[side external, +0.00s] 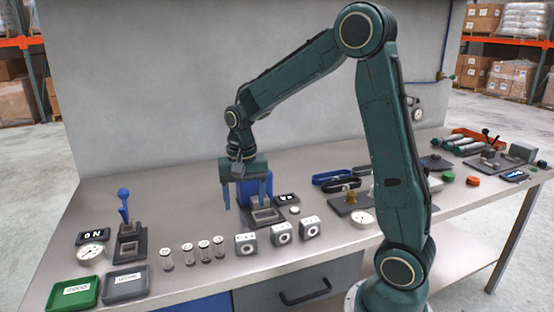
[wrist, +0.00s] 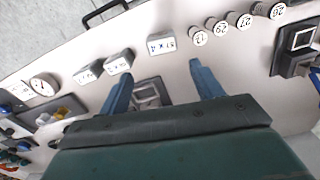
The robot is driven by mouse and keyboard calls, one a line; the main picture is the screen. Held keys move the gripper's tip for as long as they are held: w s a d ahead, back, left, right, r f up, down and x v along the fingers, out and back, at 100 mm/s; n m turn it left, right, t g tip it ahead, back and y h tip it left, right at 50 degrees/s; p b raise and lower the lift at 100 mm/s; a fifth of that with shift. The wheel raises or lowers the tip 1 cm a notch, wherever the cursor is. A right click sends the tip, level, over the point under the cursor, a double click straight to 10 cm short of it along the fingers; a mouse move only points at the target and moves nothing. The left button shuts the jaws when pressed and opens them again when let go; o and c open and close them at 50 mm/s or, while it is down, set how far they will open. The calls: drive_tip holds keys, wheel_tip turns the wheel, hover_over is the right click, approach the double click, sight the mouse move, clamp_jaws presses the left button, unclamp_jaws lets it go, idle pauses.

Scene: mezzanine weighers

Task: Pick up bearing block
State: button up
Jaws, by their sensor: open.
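Three grey bearing blocks with round dark-centred faces stand in a row near the bench's front edge: a left one (side external: 246,244), a middle one (side external: 281,233) and a right one (side external: 310,227). In the wrist view their labelled tops show: one (wrist: 161,45) just beyond and between the fingertips, another (wrist: 118,63) beside the left finger's tip, and a third (wrist: 88,73) farther left. My gripper (side external: 247,202) is open and empty, pointing down above the bench behind the row. Its two blue fingers also show in the wrist view (wrist: 160,72).
A grey fixture (side external: 264,216) with a blue back stands beneath and behind my gripper. Several small labelled vials (side external: 204,250) stand left of the blocks. A lever press (side external: 131,245), a green tray (side external: 73,291) and a grey tray (side external: 125,283) are at left. A dial (side external: 362,217) lies right.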

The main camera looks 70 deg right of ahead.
sight(245, 237)
drive_tip(key=shift+f, duration=4.3)
drive_tip(key=shift+f, duration=0.1)
drive_tip(key=shift+w+a+f, duration=0.1)
drive_tip(key=shift+w+f, duration=0.05)
drive_tip(key=shift+f, duration=2.35)
drive_tip(key=c, duration=1)
